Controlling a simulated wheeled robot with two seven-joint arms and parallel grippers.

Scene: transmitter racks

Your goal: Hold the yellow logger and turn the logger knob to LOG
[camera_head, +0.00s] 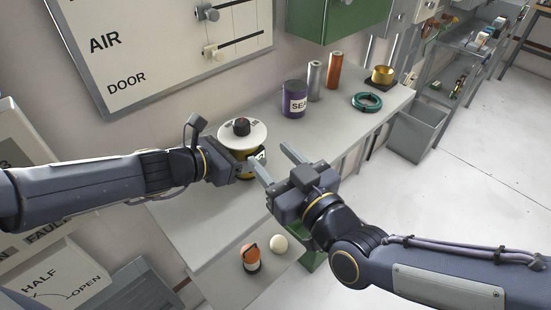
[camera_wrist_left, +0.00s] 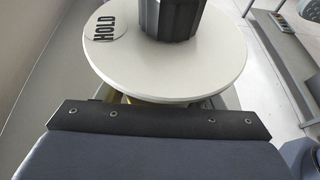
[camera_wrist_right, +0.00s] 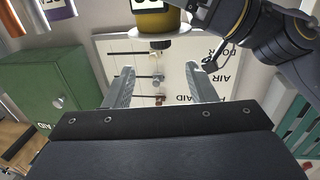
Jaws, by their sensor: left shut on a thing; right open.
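My left gripper (camera_head: 236,171) is shut on the logger's body from the left. In the left wrist view the white plate (camera_wrist_left: 125,58) carries a HOLD label, and the dark ribbed knob (camera_wrist_left: 172,18) rises from it. My right gripper (camera_head: 268,166) is open and empty, just right of the logger. In the right wrist view the yellow body (camera_wrist_right: 160,20) shows beyond the open fingers (camera_wrist_right: 162,85).
A purple tin (camera_head: 293,99), a silver cylinder (camera_head: 315,80), an orange cylinder (camera_head: 334,70), a teal ring (camera_head: 367,102) and a brass cup (camera_head: 382,75) stand farther along the bench. A wall panel (camera_head: 165,45) rises behind.

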